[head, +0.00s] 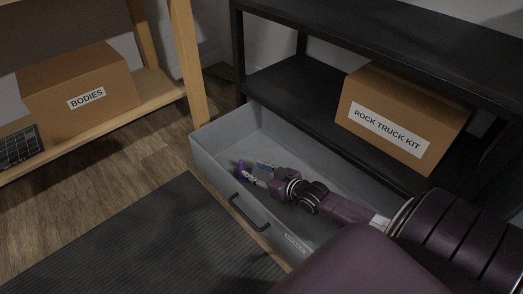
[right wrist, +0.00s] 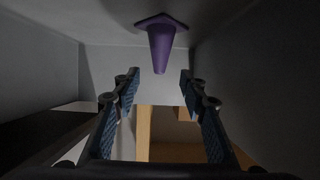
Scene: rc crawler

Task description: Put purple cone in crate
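The purple cone (head: 239,172) is inside the grey crate (head: 210,157), near its front wall. The right wrist view shows the cone (right wrist: 162,42) with its square base against the crate's pale inner surface and its narrow tip toward my fingers. My right gripper (head: 254,173) reaches down into the crate beside the cone. In the right wrist view my right gripper (right wrist: 158,82) is open, with a clear gap between its blue pads; the cone is just beyond the fingertips and not clamped. My left gripper is not in view.
A black shelf (head: 290,82) holding a "ROCK TRUCK KIT" box (head: 400,112) stands right behind the crate. A wooden shelf (head: 160,90) with a "BODIES" box (head: 80,85) is at left. A dark ribbed mat (head: 150,245) lies in front of the crate. The crate's front has a black handle (head: 248,214).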

